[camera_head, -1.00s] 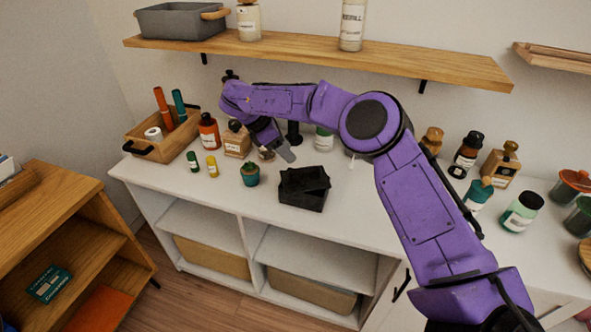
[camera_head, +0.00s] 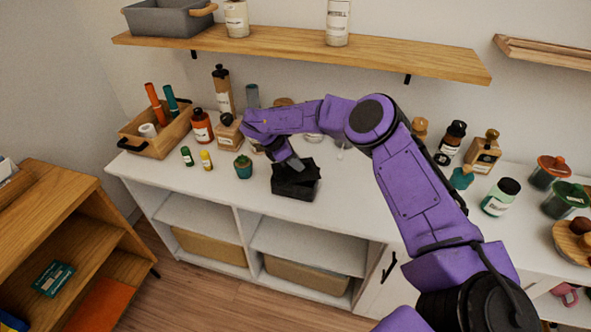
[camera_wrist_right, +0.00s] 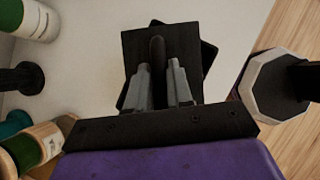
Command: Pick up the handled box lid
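A black box (camera_head: 293,191) sits on the white cabinet top, with its black lid (camera_head: 306,177) on it. In the right wrist view the lid (camera_wrist_right: 133,46) looks square and turned relative to the box (camera_wrist_right: 209,54) below. Its bar handle (camera_wrist_right: 157,48) stands up between the grey fingers. My right gripper (camera_head: 293,161) is just above the lid, pointing down. In the wrist view its two fingers (camera_wrist_right: 160,78) are apart, one on each side of the handle, with small gaps visible. Whether the fingertips touch the lid cannot be told. My left gripper is not in view.
A potted cactus (camera_head: 243,169) stands left of the box, with small bottles (camera_head: 206,160) and a wooden caddy (camera_head: 160,142) farther left. Several jars stand to the right, including a green one (camera_head: 501,197). A wooden shelf (camera_head: 300,49) hangs above.

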